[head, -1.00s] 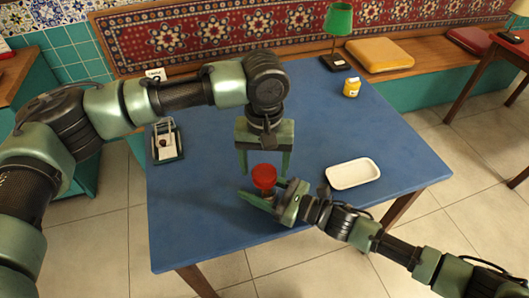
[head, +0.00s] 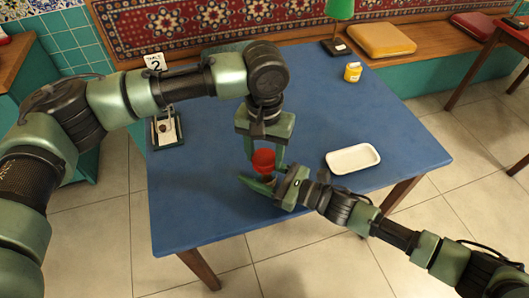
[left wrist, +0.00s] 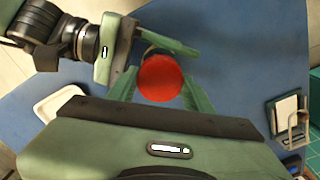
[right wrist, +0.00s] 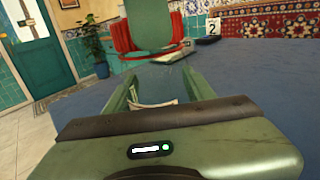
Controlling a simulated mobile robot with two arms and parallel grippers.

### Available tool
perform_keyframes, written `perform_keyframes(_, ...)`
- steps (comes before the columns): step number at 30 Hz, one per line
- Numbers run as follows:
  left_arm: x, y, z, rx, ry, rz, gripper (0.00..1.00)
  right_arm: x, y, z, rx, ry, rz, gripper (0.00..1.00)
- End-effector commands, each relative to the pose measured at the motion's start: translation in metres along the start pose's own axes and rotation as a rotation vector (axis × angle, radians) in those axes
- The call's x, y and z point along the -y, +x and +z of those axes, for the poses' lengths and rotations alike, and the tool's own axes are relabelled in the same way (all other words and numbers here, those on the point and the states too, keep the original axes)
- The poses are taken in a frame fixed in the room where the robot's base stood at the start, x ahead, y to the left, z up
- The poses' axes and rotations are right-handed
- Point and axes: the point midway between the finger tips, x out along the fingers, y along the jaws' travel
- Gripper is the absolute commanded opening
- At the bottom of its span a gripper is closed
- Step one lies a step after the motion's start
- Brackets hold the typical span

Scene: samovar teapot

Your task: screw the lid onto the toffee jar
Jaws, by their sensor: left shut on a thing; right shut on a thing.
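The red lid (head: 263,160) sits level at the top of the toffee jar, held between the fingers of my left gripper (head: 265,155). The left wrist view shows the round lid (left wrist: 160,78) from above, between the two fingers. My right gripper (head: 270,184) is shut on the jar from the side, low over the table. The right wrist view shows the clear jar (right wrist: 157,85) with a pale patch low down, between the fingers, and the lid (right wrist: 123,38) directly above, partly covered by a left finger. I cannot tell whether the threads are engaged.
A white tray (head: 353,158) lies right of the grippers on the blue table (head: 215,205). A yellow jar (head: 353,72) and a green lamp (head: 338,18) stand at the back. A small framed holder (head: 167,131) and a number 2 card (head: 154,62) are at the left.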

Motion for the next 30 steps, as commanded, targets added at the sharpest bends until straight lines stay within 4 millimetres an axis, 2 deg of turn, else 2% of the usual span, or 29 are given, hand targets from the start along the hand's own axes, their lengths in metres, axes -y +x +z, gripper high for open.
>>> perform_keyframes(21, 0.0004, 0.0010, -0.0004, 0.001, 1.545, -0.002, 0.02, 0.0004, -0.0003, -0.0001, 0.000, 0.000, 0.000, 0.00)
perform_keyframes(24, 0.0005, 0.0008, -0.0005, 0.001, 1.695, -0.002, 0.02, 0.0003, -0.0003, -0.0001, 0.000, -0.001, 0.000, 0.00)
perform_keyframes(28, 0.0006, 0.0007, -0.0006, 0.001, 1.681, -0.003, 0.02, 0.0003, -0.0004, -0.0001, 0.000, -0.001, 0.000, 0.00)
perform_keyframes(29, 0.0006, 0.0007, -0.0006, 0.001, 1.680, -0.003, 0.53, 0.0002, -0.0004, -0.0001, 0.000, -0.001, 0.000, 0.00)
perform_keyframes(30, 0.0006, 0.0007, -0.0006, 0.001, 1.680, -0.003, 0.65, 0.0002, -0.0004, -0.0001, 0.000, -0.001, 0.000, 0.00)
